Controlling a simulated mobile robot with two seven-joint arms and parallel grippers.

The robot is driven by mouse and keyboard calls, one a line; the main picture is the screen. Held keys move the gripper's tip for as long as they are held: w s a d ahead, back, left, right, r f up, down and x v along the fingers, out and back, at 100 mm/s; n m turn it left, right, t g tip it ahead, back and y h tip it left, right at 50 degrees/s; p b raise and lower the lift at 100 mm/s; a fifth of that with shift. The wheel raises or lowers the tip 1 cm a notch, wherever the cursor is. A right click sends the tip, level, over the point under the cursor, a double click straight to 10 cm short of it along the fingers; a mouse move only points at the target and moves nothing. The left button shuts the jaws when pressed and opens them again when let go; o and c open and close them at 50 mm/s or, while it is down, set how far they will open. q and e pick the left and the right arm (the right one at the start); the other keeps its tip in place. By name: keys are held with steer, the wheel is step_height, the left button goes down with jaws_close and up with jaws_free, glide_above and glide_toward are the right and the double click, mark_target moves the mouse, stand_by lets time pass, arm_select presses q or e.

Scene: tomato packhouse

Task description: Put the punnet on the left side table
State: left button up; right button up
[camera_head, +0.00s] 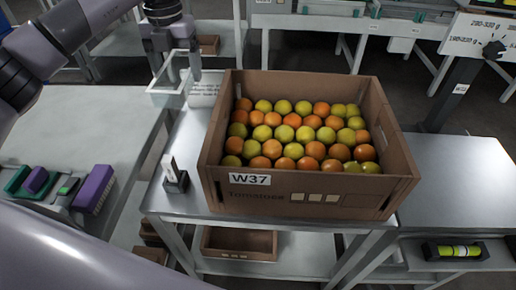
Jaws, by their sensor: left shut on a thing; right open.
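The punnet (163,97) is a small pale, open-topped tray at the upper left, by the back left corner of the metal stand. My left gripper (181,70) reaches in from the upper left and points down over it. It is shut on the punnet's wall; the exact contact is small and hard to see. I cannot tell whether the punnet touches the stand. The left side table (100,112) is a grey top with a clear middle and back. My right gripper is out of view.
A large cardboard crate (290,200) of orange and yellow-green tomatoes fills the metal stand (178,205). A small card holder (175,178) stands left of it. Purple and green items, including a brush (95,188), lie at the left table's front. The right table (460,185) is largely clear.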

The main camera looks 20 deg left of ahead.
arm_select(q)
step_height(320, 180, down, 16)
steer(key=shift+r+b, duration=0.1)
steer(key=shift+b, duration=0.55)
steer(key=shift+f, duration=2.15)
steer(key=shift+f+b, duration=0.1)
steer(key=shift+b, duration=0.2)
steer(key=o, duration=1)
steer(key=shift+o, duration=0.2)
step_height(320, 180, up, 12)
steer(key=p, duration=0.1)
